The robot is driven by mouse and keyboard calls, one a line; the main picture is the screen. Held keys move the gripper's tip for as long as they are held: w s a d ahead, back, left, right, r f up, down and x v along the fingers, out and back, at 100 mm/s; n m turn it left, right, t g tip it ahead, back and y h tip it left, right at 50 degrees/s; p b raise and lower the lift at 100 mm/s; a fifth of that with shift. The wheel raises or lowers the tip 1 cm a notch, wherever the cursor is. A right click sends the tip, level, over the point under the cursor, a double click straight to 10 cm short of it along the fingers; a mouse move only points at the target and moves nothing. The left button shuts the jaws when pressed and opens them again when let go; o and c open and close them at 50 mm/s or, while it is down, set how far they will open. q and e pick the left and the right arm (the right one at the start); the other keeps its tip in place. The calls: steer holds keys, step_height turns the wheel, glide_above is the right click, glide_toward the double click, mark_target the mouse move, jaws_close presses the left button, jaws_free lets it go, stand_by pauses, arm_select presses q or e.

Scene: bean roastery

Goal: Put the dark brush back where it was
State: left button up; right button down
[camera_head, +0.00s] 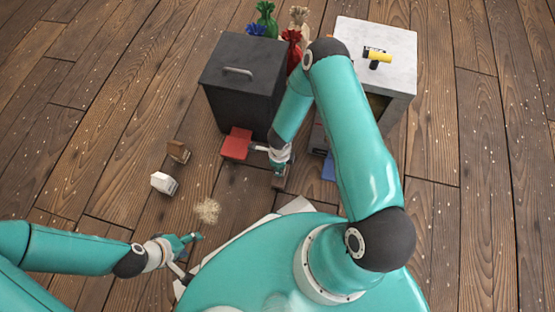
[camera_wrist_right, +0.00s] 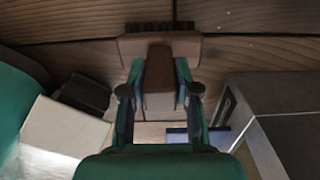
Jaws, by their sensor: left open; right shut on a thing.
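The dark brush (camera_wrist_right: 158,75) is in my right gripper (camera_wrist_right: 160,95), whose fingers close on its brown handle from both sides in the right wrist view. Its wide head with dark bristles points to the top of that view. In the head view, part of the brush (camera_head: 279,183) shows below my right gripper (camera_head: 273,165), and the arm hides some of it. I cannot tell how high it is above the floor. My left gripper (camera_head: 191,253) is open and empty at the lower left, near a pile of pale dust (camera_head: 207,210).
A red mat (camera_head: 236,145) lies by the dark bin (camera_head: 238,90). A blue mat (camera_head: 328,168) lies near the white-topped cabinet (camera_head: 398,58), which bears a yellow and black tool (camera_head: 377,57). A brown block (camera_head: 178,151) and a white block (camera_head: 163,183) stand left. Colored sacks (camera_head: 265,20) stand behind.

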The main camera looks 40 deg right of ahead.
steer(key=c, duration=0.8)
jaws_free()
steer(key=shift+c, duration=0.2)
